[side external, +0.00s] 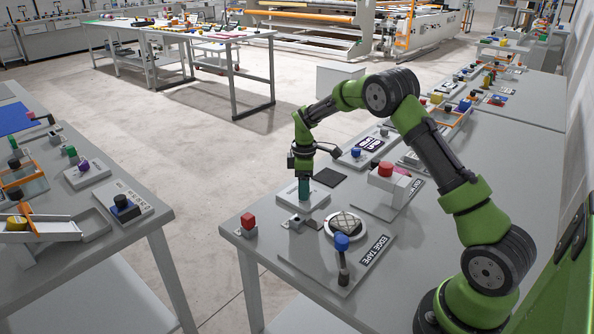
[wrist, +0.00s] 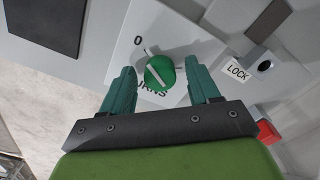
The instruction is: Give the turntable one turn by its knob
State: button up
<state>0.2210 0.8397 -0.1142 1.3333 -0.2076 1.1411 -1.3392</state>
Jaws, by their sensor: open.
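A round green knob (wrist: 160,74) with a white line across it sits on a white plate (wrist: 135,27). The plate carries a "0" and partly covered lettering that ends in "RNS". The white line runs slantwise, from upper left to lower right. In the wrist view my gripper (wrist: 160,66) is open, with one teal finger on each side of the knob and gaps visible. In the side view my gripper (side external: 304,190) points down over the white plate (side external: 290,192), and the knob is hidden there. I cannot tell which part is the turntable.
A "LOCK" label (wrist: 237,70) and a black round part lie right of the plate. The table's front left edge is close.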

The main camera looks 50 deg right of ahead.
jog(key=c, duration=1)
jog(key=shift+c, duration=0.2)
jog(key=shift+m, duration=0.4)
jog(key=m, duration=1.1)
jog(key=shift+m, duration=0.3)
jog(key=m, duration=1.1)
jog(key=shift+m, duration=0.4)
